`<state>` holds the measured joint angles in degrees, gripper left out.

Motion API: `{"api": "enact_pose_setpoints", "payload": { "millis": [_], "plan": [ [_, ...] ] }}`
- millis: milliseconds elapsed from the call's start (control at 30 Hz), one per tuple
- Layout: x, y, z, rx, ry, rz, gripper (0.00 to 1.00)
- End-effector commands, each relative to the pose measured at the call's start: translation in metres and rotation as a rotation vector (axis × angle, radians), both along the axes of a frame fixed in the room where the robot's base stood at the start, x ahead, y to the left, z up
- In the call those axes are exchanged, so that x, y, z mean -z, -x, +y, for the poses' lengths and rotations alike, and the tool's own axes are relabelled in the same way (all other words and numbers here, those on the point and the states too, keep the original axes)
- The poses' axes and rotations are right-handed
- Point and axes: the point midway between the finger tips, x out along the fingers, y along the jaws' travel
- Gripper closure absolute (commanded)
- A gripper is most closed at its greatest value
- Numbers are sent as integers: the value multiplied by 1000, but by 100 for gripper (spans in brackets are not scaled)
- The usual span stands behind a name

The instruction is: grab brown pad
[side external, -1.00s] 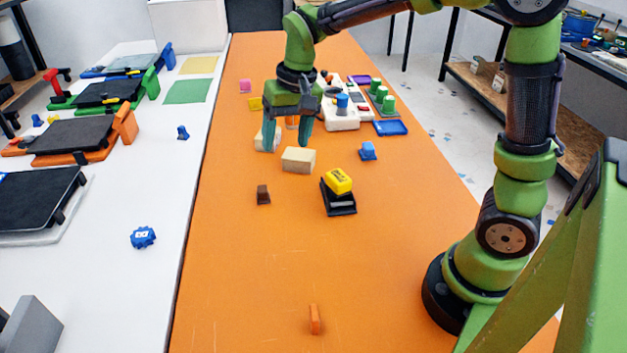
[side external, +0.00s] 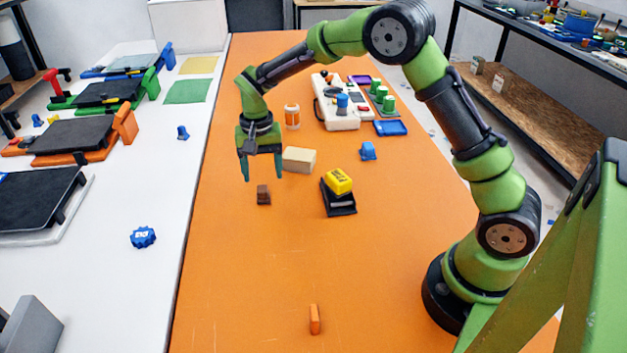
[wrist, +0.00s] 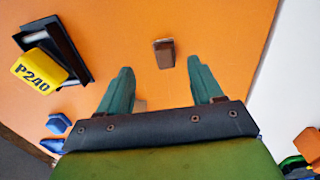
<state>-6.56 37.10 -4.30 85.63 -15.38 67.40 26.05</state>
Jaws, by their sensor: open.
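The brown pad (side external: 263,195) is a small dark brown block on the orange table, left of the yellow-topped black holder. In the wrist view the brown pad (wrist: 164,54) lies ahead of my fingertips, roughly between their lines. My gripper (side external: 263,179) is open and empty, above the table and just behind the pad in the side view. In the wrist view my gripper (wrist: 160,76) shows its two teal fingers spread apart, with nothing between their tips.
A yellow block (side external: 338,181) labelled P240 in the wrist view sits on a black holder (side external: 339,207) to the right. A beige block (side external: 299,160) is close behind. A blue piece (side external: 368,151) stands further right. The table in front is mostly clear, with one small orange piece (side external: 314,319).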

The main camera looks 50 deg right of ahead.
Motion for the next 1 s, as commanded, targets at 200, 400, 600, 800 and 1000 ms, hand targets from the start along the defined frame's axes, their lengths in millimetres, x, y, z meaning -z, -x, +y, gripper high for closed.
{"api": "enact_pose_setpoints", "payload": {
  "millis": [200,400,600,800,1000],
  "plan": [
    [18,0,0,0,0,0,34],
    [43,-9,-2,1,0,3,34],
    [67,-11,-2,0,-1,1,34],
    [69,-11,-2,0,-1,-1,34],
    [69,-11,-2,0,-1,-1,52]
  ]
}}
